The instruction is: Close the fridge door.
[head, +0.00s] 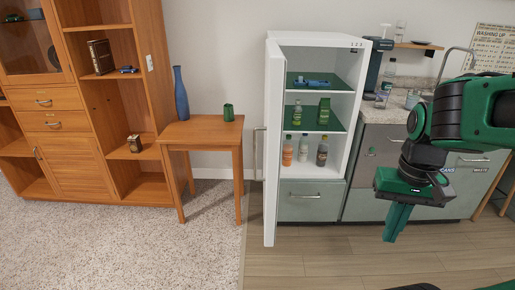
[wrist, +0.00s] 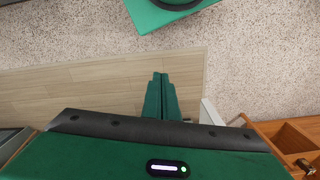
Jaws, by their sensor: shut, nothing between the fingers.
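The white fridge (head: 338,40) stands against the back wall in the head view. Its door (head: 272,150) is wide open, swung out toward me on the left side and seen nearly edge-on. A handle (head: 257,153) shows on the door's left face. Inside are green shelves with bottles and a blue item. My gripper (head: 392,238) is at the right in the head view, in front of the lower cabinets, pointing down. It is shut and empty, well to the right of the door and apart from it. The shut fingers also show in the wrist view (wrist: 160,78).
A small wooden table (head: 203,133) with a blue vase (head: 181,94) and a green cup (head: 228,112) stands left of the door. A wooden shelf unit (head: 85,90) is farther left. A counter (head: 392,112) stands right of the fridge. The floor (head: 330,255) in front is clear.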

